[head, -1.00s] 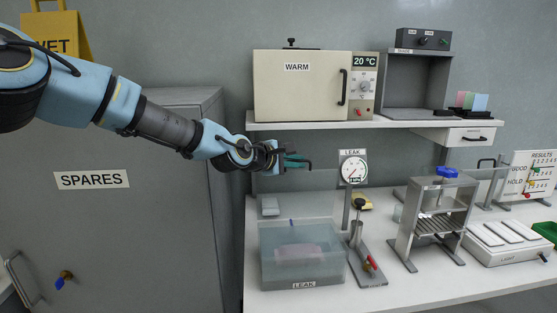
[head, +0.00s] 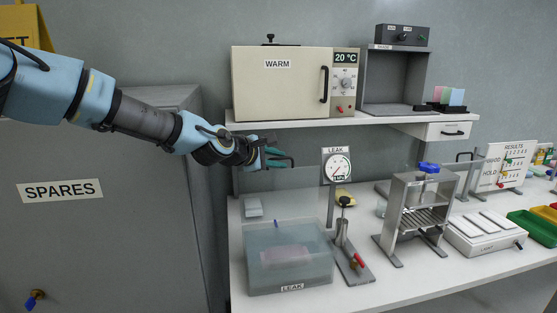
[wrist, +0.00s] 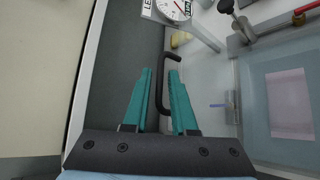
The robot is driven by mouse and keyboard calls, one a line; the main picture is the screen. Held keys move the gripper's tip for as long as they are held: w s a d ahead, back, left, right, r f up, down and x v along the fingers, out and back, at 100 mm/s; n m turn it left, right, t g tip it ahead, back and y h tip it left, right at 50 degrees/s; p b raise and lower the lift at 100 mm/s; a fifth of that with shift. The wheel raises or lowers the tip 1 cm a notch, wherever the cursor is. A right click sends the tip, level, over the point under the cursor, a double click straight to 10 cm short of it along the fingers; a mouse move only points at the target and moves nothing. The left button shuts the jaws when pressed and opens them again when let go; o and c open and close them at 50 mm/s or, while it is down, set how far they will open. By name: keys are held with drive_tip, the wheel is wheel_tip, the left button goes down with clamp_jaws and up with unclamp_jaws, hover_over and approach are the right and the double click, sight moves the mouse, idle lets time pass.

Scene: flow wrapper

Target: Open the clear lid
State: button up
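The clear tank (head: 262,265) marked LEAK stands on the bench, with a pinkish packet under the liquid in it. Its top looks uncovered. A clear panel, seemingly the lid (head: 308,179), stands raised at the tank's back. A black bar handle (head: 291,160) shows near its top. My gripper (head: 276,157) is at this handle, above and behind the tank. In the wrist view my teal fingers (wrist: 160,72) are apart, and the black handle (wrist: 160,98) runs in the gap between them. Whether a finger touches it I cannot tell.
The shelf (head: 300,123) with the WARM oven (head: 270,95) is just above my gripper. The LEAK gauge (head: 338,167) and a clamp stand (head: 344,235) are right of the tank. A metal rack (head: 395,215) stands farther right. The grey SPARES cabinet (head: 120,230) is at the left.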

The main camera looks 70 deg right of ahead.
drive_tip(key=shift+o, duration=0.4)
drive_tip(key=shift+s+f, duration=0.1)
drive_tip(key=shift+s, duration=0.05)
drive_tip(key=shift+a, duration=0.1)
drive_tip(key=shift+a, duration=0.2)
drive_tip(key=b+v, duration=0.4)
drive_tip(key=v, duration=0.6)
drive_tip(key=shift+w+r, duration=0.25)
drive_tip(key=shift+r, duration=0.05)
